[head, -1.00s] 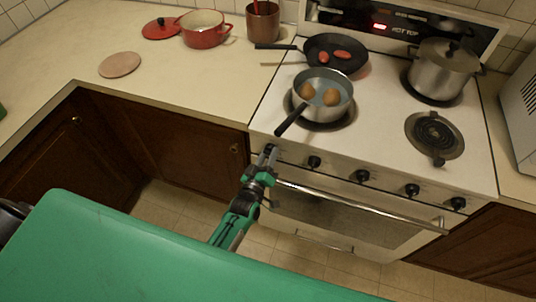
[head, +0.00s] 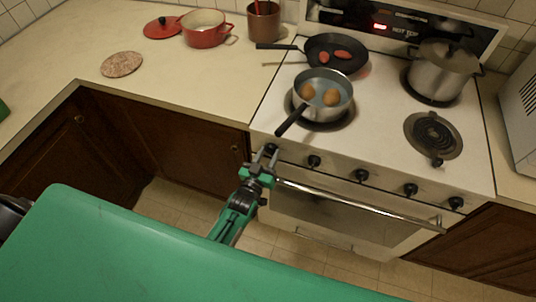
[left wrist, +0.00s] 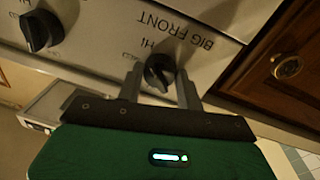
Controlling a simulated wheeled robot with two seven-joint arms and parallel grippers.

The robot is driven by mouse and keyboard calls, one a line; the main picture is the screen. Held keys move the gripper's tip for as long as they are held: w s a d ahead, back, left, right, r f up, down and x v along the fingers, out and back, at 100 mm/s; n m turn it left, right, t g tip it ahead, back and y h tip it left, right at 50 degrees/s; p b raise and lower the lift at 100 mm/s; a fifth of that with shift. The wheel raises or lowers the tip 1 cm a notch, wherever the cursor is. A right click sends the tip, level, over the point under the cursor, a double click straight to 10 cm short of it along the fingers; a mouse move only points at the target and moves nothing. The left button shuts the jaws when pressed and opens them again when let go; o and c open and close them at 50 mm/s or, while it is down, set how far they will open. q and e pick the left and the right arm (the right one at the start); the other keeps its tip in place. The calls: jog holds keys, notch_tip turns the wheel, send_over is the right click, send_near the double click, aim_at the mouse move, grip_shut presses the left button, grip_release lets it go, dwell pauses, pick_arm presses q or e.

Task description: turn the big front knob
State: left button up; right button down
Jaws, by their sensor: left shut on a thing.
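The big front knob (head: 271,148) is the black knob at the far left of the stove's front panel. In the left wrist view the knob (left wrist: 159,70) sits below the upside-down "BIG FRONT" and "HI" lettering. My left gripper (head: 265,157) is at this knob, and in the left wrist view its two fingers (left wrist: 160,88) stand one on each side of it, shut on it. The fingers hide part of the knob in the head view. My right gripper is not in view.
Several other black knobs, such as one (head: 314,161), line the panel. The oven handle (head: 360,205) runs just below. A wooden cabinet door (left wrist: 285,65) is beside the stove.

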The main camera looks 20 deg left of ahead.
pick_arm(q)
jog(key=shift+f, duration=0.1)
jog(key=o, duration=1)
jog(key=shift+s+a+f+b, duration=0.2)
jog(key=shift+s+b, duration=0.3)
jog(key=shift+s, duration=1.8)
jog(key=shift+s+a+f+b, duration=0.1)
jog(key=shift+s+a+b, duration=0.3)
jog(key=shift+s, duration=1.9)
jog(key=shift+s+a+f+b, duration=0.1)
jog(key=shift+s+b, duration=0.5)
jog(key=shift+s, duration=1.7)
